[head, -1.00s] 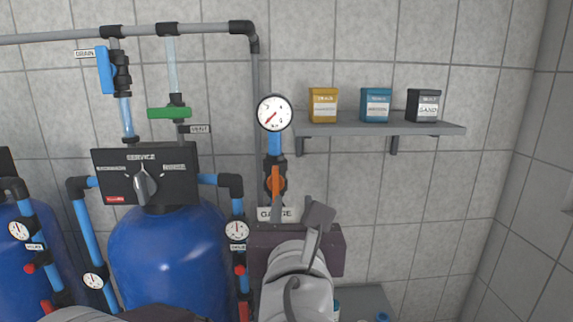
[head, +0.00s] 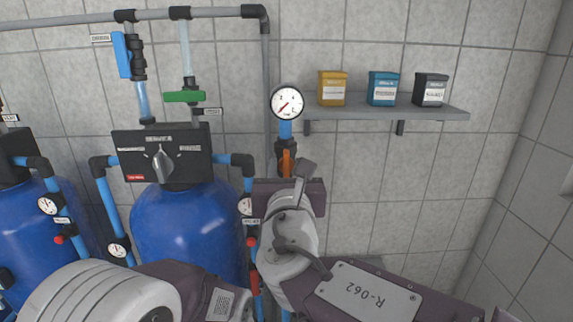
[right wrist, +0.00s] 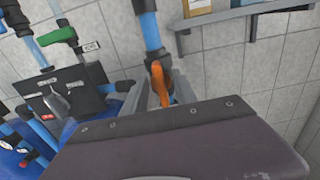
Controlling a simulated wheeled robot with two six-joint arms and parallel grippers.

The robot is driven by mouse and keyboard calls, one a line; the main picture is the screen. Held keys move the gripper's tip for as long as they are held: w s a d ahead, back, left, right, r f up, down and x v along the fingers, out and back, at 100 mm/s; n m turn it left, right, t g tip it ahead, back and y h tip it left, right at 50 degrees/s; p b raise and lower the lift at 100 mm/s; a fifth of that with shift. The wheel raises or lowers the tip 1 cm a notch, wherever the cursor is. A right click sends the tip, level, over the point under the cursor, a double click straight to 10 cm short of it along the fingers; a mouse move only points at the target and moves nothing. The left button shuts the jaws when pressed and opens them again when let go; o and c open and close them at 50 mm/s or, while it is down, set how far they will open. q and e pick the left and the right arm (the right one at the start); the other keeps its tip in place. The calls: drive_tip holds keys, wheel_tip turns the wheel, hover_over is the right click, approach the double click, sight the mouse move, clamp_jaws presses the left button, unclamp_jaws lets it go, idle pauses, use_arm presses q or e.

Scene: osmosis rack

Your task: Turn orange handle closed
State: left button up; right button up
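The orange handle (head: 287,163) is on the vertical pipe below the round gauge (head: 287,102), partly hidden in the head view by my right gripper (head: 298,172). In the right wrist view the handle (right wrist: 158,84) stands roughly upright between the two grey fingers of my right gripper (right wrist: 160,92). The fingers look apart, one on each side of the handle. I cannot tell whether either finger touches it. My left gripper is out of view; only part of my left arm shows at the bottom left.
A grey shelf (head: 390,112) with yellow, blue and black boxes is right of the gauge. Left are a blue tank (head: 185,235) with a black control head (head: 130,142), a green handle (head: 184,96) and blue pipes. The wall right of the pipe below the shelf is clear.

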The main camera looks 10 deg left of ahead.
drive_tip(key=shift+w+f, duration=0.1)
drive_tip(key=shift+w, duration=0.1)
clamp_jaws()
